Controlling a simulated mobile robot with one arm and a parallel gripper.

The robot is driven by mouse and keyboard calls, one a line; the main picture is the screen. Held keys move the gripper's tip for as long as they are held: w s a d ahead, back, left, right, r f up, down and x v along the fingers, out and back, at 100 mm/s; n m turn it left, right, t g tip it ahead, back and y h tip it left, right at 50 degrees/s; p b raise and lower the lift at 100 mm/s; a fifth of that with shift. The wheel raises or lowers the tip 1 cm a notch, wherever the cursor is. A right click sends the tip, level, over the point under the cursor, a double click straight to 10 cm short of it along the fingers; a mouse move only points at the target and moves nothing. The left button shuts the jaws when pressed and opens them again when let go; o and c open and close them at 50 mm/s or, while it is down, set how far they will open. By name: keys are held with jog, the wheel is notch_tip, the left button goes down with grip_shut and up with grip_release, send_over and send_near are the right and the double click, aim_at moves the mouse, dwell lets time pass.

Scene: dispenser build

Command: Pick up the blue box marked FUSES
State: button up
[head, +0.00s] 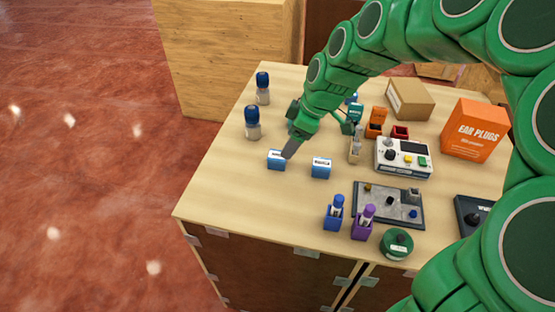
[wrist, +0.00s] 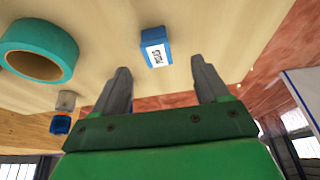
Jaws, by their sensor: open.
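Two small blue boxes with white labels stand on the wooden table in the head view, a left one (head: 277,160) and a right one (head: 321,168). Their print is too small to read there. My gripper (head: 290,152) is open and empty, its fingers beside the left box. In the wrist view one blue box (wrist: 155,46) lies beyond and between my gripper's open fingertips (wrist: 160,68), with a gap to each finger. Its label appears upside down, and I cannot read it surely. I cannot tell whether the fingers touch the left box.
Two blue-capped bottles (head: 252,122) stand left of my arm. A teal tape roll (wrist: 38,50) is in the wrist view. A blue holder (head: 334,213) and a purple holder (head: 363,222) stand near the front edge. The table's front left is clear.

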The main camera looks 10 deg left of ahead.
aim_at(278, 155)
jog(key=shift+w+a+x, duration=0.15)
jog(key=shift+a+x, duration=0.05)
jog(key=shift+x, duration=1.95)
jog(key=shift+w+a+x, duration=0.1)
jog(key=shift+a+x, duration=0.1)
jog(key=shift+x, duration=1.9)
jog(key=shift+r, duration=0.2)
jog(key=c, duration=1.1)
